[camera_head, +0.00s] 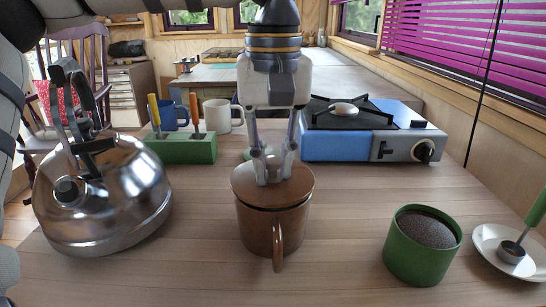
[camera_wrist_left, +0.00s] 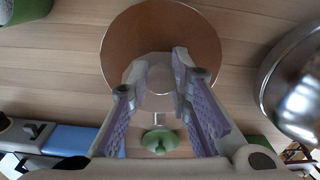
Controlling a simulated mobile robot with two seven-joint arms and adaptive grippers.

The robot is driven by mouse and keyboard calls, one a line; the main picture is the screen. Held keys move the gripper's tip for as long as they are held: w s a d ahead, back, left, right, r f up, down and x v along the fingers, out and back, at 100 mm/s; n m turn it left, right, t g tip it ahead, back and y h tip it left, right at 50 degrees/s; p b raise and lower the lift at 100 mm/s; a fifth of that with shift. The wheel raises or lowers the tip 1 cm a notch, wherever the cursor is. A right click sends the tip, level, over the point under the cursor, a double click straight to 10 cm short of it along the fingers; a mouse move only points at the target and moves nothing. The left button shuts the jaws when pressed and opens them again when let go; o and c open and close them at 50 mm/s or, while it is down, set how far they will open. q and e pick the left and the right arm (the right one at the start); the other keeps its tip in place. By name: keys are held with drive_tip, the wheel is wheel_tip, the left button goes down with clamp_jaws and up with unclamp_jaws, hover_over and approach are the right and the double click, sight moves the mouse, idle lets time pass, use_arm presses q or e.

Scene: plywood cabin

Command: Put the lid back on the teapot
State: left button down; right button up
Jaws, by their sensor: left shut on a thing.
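The teapot (camera_head: 258,235) is a brown pot near the middle of the wooden table, its handle toward me. Its brown round lid (camera_head: 245,185) is over the mouth, and it fills the top of the left wrist view (camera_wrist_left: 135,35). My left gripper (camera_head: 272,177) points down from above, shut on the lid's pale knob (camera_wrist_left: 158,75). A thin dark line shows between lid and rim at the front. I cannot tell whether the lid is seated or just above. My right gripper is not in view.
A steel kettle (camera_head: 110,200) stands left, a green tool block (camera_head: 190,150) and mugs (camera_head: 217,115) behind. A blue camping stove (camera_head: 345,146) is back right. A green tin of dark grounds (camera_head: 415,262) and a white saucer (camera_head: 489,237) are front right. A small green knobbed piece (camera_wrist_left: 160,139) lies behind the pot.

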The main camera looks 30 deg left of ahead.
use_arm(q)
drive_tip(key=shift+f, duration=0.5)
idle(1.1)
drive_tip(key=c, duration=0.9)
unclamp_jaws()
drive_tip(key=shift+r, duration=0.1)
drive_tip(key=shift+r, duration=3.45)
drive_tip(key=shift+c, duration=0.3)
